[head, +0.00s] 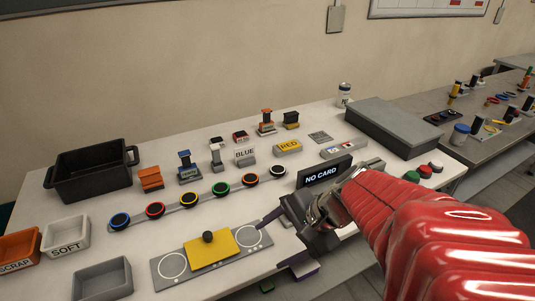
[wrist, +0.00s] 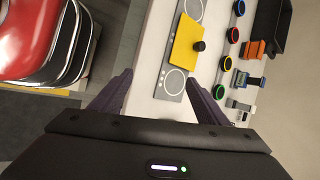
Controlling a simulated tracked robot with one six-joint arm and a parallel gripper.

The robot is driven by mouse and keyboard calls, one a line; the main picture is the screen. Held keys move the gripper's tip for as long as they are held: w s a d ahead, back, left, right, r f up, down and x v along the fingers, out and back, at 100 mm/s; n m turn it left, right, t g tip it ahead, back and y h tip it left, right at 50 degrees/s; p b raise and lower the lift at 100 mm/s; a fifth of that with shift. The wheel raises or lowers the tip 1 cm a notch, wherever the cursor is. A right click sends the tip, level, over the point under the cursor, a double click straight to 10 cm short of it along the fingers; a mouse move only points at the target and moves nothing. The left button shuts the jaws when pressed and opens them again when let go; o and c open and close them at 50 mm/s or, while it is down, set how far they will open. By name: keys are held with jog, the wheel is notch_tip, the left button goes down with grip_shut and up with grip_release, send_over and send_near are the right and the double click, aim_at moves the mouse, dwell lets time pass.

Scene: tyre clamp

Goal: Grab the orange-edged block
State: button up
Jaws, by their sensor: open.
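A block with orange faces and a dark band (head: 150,178) stands on the table just right of the black bin. An orange block also shows in the wrist view (wrist: 257,48), at the right beside the black bin. My gripper (head: 272,243) is open and empty near the table's front edge, well away from these blocks. Its spread fingers show in the wrist view (wrist: 158,80).
A yellow plate with a black knob (head: 212,250) lies on a grey base near my gripper. Several colour-ringed buttons (head: 196,195) line the table behind it. The black bin (head: 90,177) and trays (head: 103,280) are left; a NO CARD display (head: 322,179) stands close by.

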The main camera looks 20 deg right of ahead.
jog(key=d+f+m+t+h, duration=0.1)
jog(key=d+m+t, duration=0.3)
jog(key=d+m, duration=0.6)
jog(key=d+f+m+t+h, duration=0.2)
jog(key=d+m, duration=0.8)
jog(key=d, duration=0.6)
jog(key=t+h, duration=0.1)
jog(key=t, duration=0.1)
jog(key=shift+s+d+f+m+t+h, duration=0.2)
jog(key=shift+s+m+t+h, duration=0.1)
jog(key=shift+s+m+h, duration=0.1)
jog(key=shift+w, duration=0.15)
jog(key=shift+x, duration=4.2)
jog(key=shift+a+f, duration=0.1)
jog(key=shift+x, duration=2.55)
jog(key=shift+a+f, duration=0.1)
jog(key=shift+f, duration=0.05)
